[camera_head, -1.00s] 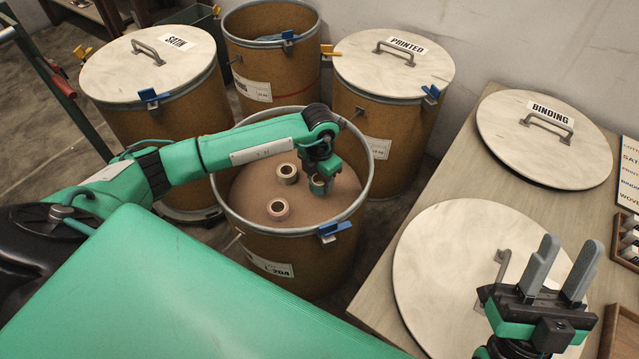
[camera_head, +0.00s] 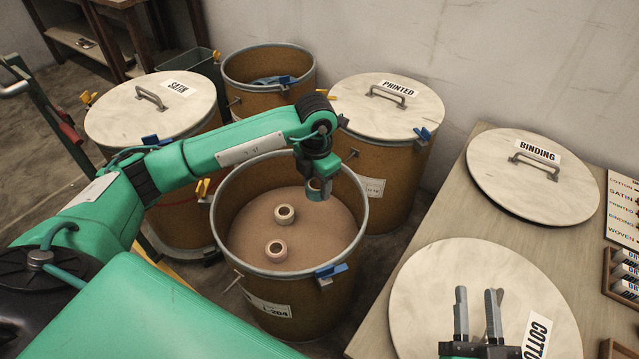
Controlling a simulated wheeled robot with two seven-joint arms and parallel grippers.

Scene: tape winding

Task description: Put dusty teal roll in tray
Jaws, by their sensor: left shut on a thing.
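The dusty teal roll (camera_head: 315,194) is held by my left gripper (camera_head: 318,180) above the filling of the open drum (camera_head: 293,320), near its back right side. The gripper is shut on it and hides much of it. Two other rolls, a tan one (camera_head: 284,214) and a pinkish one (camera_head: 276,251), lie on the drum's brown filling. My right gripper (camera_head: 478,315) is open and empty over the COTTON lid (camera_head: 425,300) on the table. A wooden tray (camera_head: 618,350) shows partly at the lower right edge; its inside is mostly cut off.
The BINDING lid (camera_head: 500,190) lies at the back of the table (camera_head: 440,210). A rack of small spools (camera_head: 622,275) and a label board (camera_head: 622,205) are at the right. Lidded drums marked SATIN (camera_head: 190,115) and PRINTED (camera_head: 380,115) and an open drum (camera_head: 268,65) stand behind.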

